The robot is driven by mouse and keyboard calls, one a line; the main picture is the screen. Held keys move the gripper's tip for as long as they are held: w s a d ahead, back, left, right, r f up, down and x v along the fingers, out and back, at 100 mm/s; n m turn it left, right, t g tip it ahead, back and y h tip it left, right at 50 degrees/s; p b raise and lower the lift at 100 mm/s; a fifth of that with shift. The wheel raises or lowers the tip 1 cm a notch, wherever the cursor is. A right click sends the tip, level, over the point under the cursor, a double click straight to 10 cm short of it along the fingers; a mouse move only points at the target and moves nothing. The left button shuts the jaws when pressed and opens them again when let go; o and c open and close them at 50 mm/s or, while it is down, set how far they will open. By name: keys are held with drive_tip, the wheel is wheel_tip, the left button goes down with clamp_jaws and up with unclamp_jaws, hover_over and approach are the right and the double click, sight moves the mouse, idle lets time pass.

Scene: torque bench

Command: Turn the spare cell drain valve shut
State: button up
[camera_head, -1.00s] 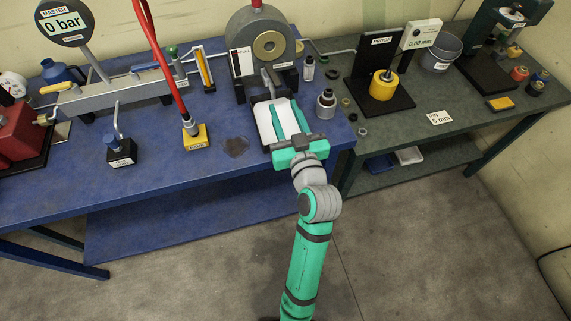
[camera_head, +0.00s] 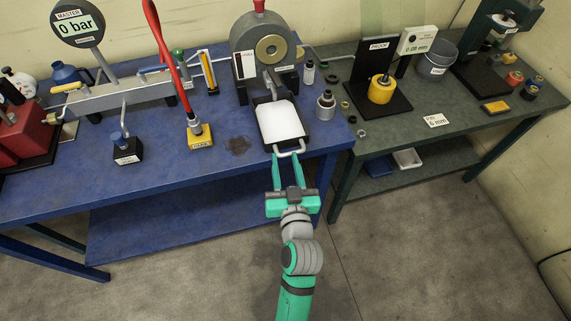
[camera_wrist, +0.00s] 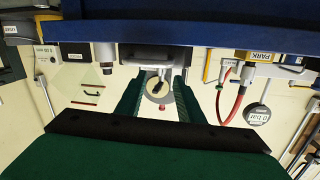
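My gripper (camera_head: 287,160) is open and empty at the front edge of the blue bench. Its fingertips point at the front handle (camera_head: 290,150) of a white-topped tray (camera_head: 281,122); I cannot tell if they touch it. The wrist view shows two spread green fingers (camera_wrist: 157,82) with the round grey housing beyond them. That housing (camera_head: 242,42), with a tan disc, stands behind the tray. I cannot read any label naming the spare cell or its drain valve. A black block with a bent pipe and blue cap (camera_head: 126,150) stands at left, its label unreadable.
A yellow PARK block (camera_head: 200,136) with a red hose stands left of the tray. A grey cylinder fitting (camera_head: 326,105) stands close to the tray's right. The master gauge (camera_head: 77,22) reads 0 bar. A green bench (camera_head: 470,130) adjoins at right. Floor in front is clear.

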drive_tip(key=shift+d, duration=0.1)
drive_tip(key=c, duration=0.5)
drive_tip(key=shift+w+r, duration=0.1)
drive_tip(key=shift+w, duration=0.05)
clamp_jaws()
drive_tip(key=n, duration=1.9)
approach(274, 81)
drive_tip(key=s+a+f, duration=0.1)
drive_tip(key=s+a, duration=0.3)
drive_tip(key=a, duration=0.1)
drive_tip(key=w+d, duration=0.2)
drive_tip(key=w, duration=0.9)
drive_tip(key=shift+d+f+t, duration=0.2)
drive_tip(key=shift+d+t, duration=0.15)
drive_tip(key=shift+t, duration=0.05)
